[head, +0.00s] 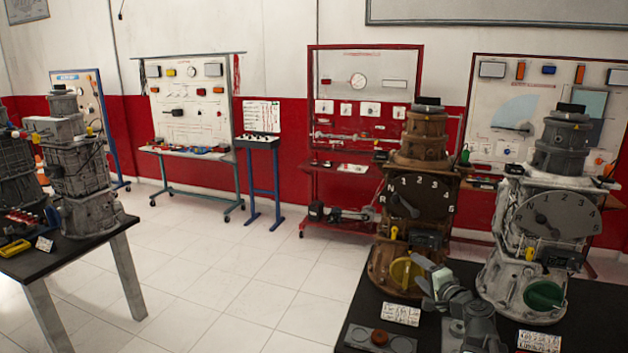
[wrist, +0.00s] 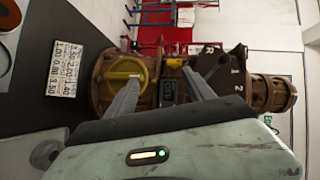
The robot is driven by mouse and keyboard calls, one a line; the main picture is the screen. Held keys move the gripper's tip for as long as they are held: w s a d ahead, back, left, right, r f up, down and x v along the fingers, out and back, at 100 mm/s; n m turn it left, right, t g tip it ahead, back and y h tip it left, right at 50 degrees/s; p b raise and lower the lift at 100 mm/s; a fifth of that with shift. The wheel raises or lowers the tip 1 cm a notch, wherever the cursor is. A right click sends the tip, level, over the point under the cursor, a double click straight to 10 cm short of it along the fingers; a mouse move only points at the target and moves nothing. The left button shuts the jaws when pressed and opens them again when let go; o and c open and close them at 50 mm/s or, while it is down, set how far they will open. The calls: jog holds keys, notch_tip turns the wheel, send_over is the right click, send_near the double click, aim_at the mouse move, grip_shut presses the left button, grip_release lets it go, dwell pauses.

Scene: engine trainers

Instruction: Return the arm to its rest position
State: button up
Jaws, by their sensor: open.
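My arm rises from the right-hand black table in the head view, and my gripper (head: 428,272) is at its upper end. The gripper is in front of the brown engine trainer (head: 413,190), near its yellow knob (head: 402,272). In the wrist view my gripper (wrist: 160,76) has its two fingers spread with nothing between them. The yellow knob (wrist: 118,82) shows beyond the left finger, partly covered by it. I cannot tell whether a finger touches the trainer.
A grey-white trainer (head: 548,220) with a green knob (head: 544,295) stands right of my arm. Label cards (head: 401,314) and a dark plate (head: 380,340) lie on the black table. Another table (head: 100,250) with trainers is at left. Tiled floor (head: 215,290) between them is clear.

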jog(key=s+a+f+n+g+y+p, duration=0.1)
jog(key=s+a+f+n+g, duration=0.2)
jog(key=a, duration=0.6)
jog(key=s+a+f+n+g+y, duration=0.1)
jog(key=s+a+f+n+g, duration=0.2)
jog(key=a, duration=0.5)
jog(key=s+a+f+n+g+y+p, duration=0.1)
jog(key=a+f+n+g, duration=0.3)
jog(key=a, duration=0.5)
jog(key=s+d+f+n+g+h, duration=0.3)
jog(key=s+d+f+g+h, duration=0.2)
jog(key=s+d, duration=0.4)
jog(key=s+f+h, duration=0.1)
jog(key=s+f, duration=0.1)
jog(key=s, duration=0.1)
jog(key=shift+s+d+g+h, duration=0.2)
jog(key=shift+g+h, duration=0.1)
